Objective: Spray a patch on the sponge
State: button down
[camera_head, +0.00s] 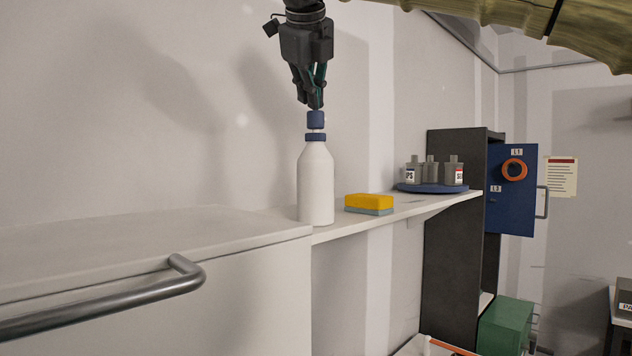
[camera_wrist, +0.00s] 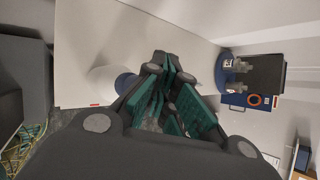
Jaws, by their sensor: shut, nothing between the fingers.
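A white spray bottle (camera_head: 316,185) with a blue collar and blue top (camera_head: 316,119) stands upright on the shelf. Its body (camera_wrist: 108,77) is partly hidden by my gripper in the wrist view. The sponge (camera_head: 369,203), yellow above and grey-blue below, lies on the shelf just right of the bottle; I cannot make it out in the wrist view. My gripper (camera_head: 315,102) points down, directly over the bottle's top, shut and empty. Its fingertips are at or just above the blue top; I cannot tell whether they touch. The fingers (camera_wrist: 160,64) also show in the wrist view.
A blue round tray (camera_head: 432,188) with several grey labelled bottles stands at the shelf's right end. Beyond it are a dark cabinet (camera_head: 455,240) and an open blue door (camera_head: 511,205). A metal rail (camera_head: 110,304) runs in front at left.

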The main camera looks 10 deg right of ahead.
aim_at(310, 111)
dwell(0.3)
jog(key=shift+r+p, duration=0.85)
jog(key=shift+r, duration=0.15)
jog(key=shift+r+p, duration=1.05)
jog(key=shift+r, duration=1.95)
